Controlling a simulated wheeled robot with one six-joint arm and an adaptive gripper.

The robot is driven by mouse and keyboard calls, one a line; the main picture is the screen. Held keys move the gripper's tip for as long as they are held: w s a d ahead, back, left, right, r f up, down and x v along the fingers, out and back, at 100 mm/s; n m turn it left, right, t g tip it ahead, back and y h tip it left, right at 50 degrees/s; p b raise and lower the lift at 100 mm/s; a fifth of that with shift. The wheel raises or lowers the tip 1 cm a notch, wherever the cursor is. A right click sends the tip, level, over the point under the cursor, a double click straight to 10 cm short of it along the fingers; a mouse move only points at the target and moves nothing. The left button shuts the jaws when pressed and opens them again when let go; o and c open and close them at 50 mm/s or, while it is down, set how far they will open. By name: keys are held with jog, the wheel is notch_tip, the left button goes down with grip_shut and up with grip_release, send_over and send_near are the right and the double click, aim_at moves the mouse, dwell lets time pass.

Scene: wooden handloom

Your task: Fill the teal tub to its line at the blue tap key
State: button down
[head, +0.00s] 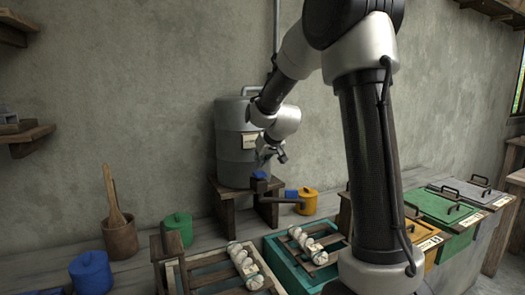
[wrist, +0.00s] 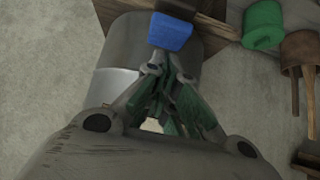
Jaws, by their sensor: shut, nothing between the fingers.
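A grey metal tank (head: 232,140) stands on a wooden stool against the wall. A blue key (head: 260,175) sits on a dark fitting low at its front. A second blue piece (head: 291,194) shows to the right beside a dark bar. My gripper (head: 267,160) is shut and empty, just above the blue key; contact is unclear. In the wrist view a blue block (wrist: 170,32) lies just beyond my fingertips (wrist: 160,64). No fill line is visible.
A green lidded pot (head: 178,230), a blue pot (head: 90,273) and a brown mortar (head: 120,238) stand left. An orange pot (head: 308,202) is right of the stool (head: 224,203). Lidded green (head: 440,206) and grey bins are far right. My arm hides part of the bench.

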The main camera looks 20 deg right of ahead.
jog(key=shift+f, duration=0.8)
